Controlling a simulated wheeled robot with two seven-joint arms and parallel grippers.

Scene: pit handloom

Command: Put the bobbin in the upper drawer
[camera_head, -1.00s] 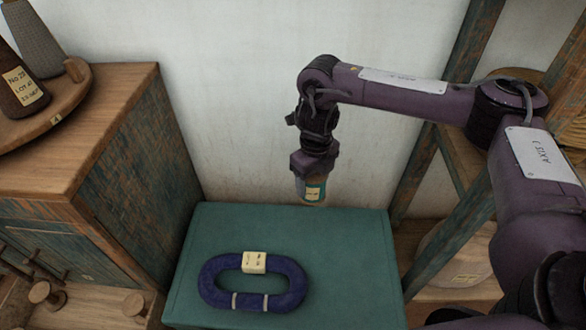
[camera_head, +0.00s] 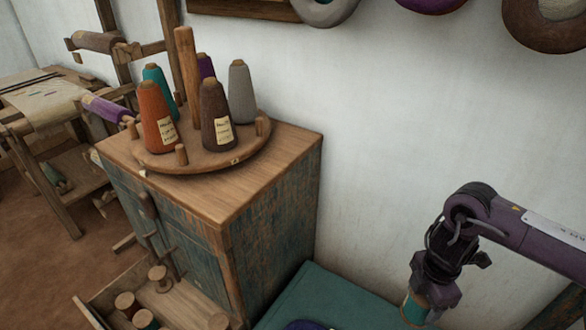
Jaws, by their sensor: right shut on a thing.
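My right gripper (camera_head: 424,292) points down at the lower right and is shut on the bobbin (camera_head: 414,310), which is teal with a tan label. It hangs over or near the teal chest top (camera_head: 335,297), well right of the wooden cabinet (camera_head: 275,225). An open drawer (camera_head: 98,304) juts from the cabinet front at the lower left, with several spools (camera_head: 160,278) in it. It is cut off by the bottom edge, so I cannot tell whether it is the upper drawer. My left gripper is not in view.
A round wooden rack (camera_head: 215,160) with several yarn cones (camera_head: 215,115) stands on the cabinet top. A loom frame (camera_head: 45,120) stands at the far left. Yarn rings (camera_head: 325,8) hang on the wall. The blue skein (camera_head: 305,325) barely shows at the bottom.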

